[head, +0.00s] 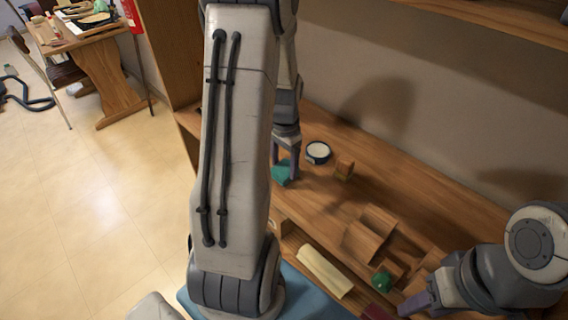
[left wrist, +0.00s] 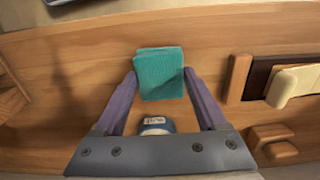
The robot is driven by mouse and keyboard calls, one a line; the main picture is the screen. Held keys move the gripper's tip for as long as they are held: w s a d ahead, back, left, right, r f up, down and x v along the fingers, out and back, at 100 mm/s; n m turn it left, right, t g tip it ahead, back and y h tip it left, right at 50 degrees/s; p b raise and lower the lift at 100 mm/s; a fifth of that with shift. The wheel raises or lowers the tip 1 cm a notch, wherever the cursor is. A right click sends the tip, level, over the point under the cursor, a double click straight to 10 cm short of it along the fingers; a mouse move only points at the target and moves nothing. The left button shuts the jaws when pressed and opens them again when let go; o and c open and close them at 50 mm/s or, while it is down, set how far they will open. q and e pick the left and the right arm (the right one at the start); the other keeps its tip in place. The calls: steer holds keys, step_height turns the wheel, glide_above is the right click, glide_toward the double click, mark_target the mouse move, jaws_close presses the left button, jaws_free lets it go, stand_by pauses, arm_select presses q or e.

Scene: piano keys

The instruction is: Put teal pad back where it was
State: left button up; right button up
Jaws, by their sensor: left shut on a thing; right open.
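The teal pad (left wrist: 160,73) is between the two purple fingers of my left gripper (left wrist: 159,82), which is shut on it. In the head view the teal pad (head: 281,174) shows beside the fingertips of my left gripper (head: 286,172), low over the wooden surface; I cannot tell whether it touches the wood. My own arm hides part of that area. My right gripper (head: 415,304) is open and empty at the lower right, near the wooden blocks.
Stepped wooden blocks (head: 369,233), a green piece (head: 382,281) and a cream bar (head: 325,271) lie toward the front. The wood between tin and blocks is mostly clear.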

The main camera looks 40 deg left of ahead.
mark_target(284, 167)
arm_select(q)
steer(key=o, duration=1.2)
steer(key=shift+f, duration=0.15)
steer(key=shift+o, duration=0.2)
step_height(284, 167, up, 12)
steer(key=shift+p, duration=0.3)
steer(key=s+d+m, duration=0.1)
steer(key=s+d, duration=0.1)
steer(key=d, duration=0.6)
steer(key=s+d+m, duration=0.2)
steer(key=s+d, duration=0.1)
steer(key=d, duration=0.6)
steer(key=s+d+r+m, duration=0.1)
steer(key=s+d, duration=0.1)
steer(key=d, duration=0.7)
steer(key=shift+s+m+h, duration=0.25)
steer(key=shift+m+h, duration=0.05)
steer(key=s+d+m, duration=0.1)
steer(key=s+d, duration=0.4)
steer(key=s, duration=0.3)
steer(key=shift+s+f+m, duration=0.4)
steer(key=shift+f, duration=0.05)
